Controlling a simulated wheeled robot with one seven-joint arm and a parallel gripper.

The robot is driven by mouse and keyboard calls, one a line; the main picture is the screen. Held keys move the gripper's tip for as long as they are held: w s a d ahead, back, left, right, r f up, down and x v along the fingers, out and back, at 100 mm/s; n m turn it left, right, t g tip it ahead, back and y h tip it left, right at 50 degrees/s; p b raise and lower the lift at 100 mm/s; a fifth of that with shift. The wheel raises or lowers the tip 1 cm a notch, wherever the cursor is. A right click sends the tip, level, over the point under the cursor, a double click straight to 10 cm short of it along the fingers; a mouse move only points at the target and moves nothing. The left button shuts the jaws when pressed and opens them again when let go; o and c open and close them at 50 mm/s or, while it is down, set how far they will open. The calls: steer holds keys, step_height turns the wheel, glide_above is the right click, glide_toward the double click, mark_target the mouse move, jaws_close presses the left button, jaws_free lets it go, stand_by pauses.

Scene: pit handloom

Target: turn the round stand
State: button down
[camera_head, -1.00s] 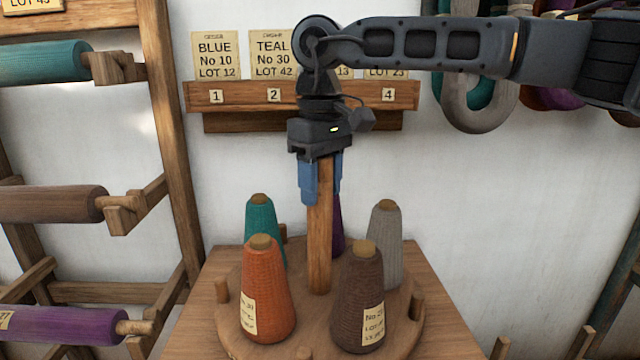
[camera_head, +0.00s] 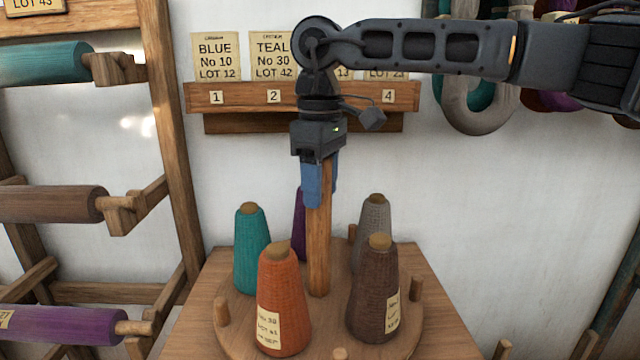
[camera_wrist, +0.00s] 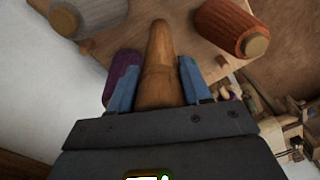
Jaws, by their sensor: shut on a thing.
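The round stand (camera_head: 235,335) is a wooden disc on a small wooden table, with a thick upright post (camera_head: 319,250) at its middle. My gripper (camera_head: 319,190) is shut on the upper part of the post, one blue finger on each side; the wrist view shows the post (camera_wrist: 158,65) between the fingers. Around the post stand cones of yarn: teal (camera_head: 252,252) at left, orange (camera_head: 283,305) in front, brown (camera_head: 375,290) front right, grey (camera_head: 373,225) behind right, and purple (camera_head: 299,225) behind, partly hidden. Short pegs stand near the disc's edge.
A card rail (camera_head: 300,97) with lot cards is on the white wall behind my gripper. A wooden rack (camera_head: 170,130) with yarn rolls stands at left. Yarn hanks (camera_head: 475,100) hang at upper right. The square table (camera_head: 440,325) shows bare corners.

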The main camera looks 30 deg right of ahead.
steer(key=shift+s+f, duration=0.15)
steer(key=shift+s, duration=0.05)
steer(key=c, duration=0.5)
jaws_free()
steer(key=shift+c, duration=0.2)
steer(key=shift+w, duration=0.1)
steer(key=shift+r+b, duration=0.4)
steer(key=shift+r, duration=3.6)
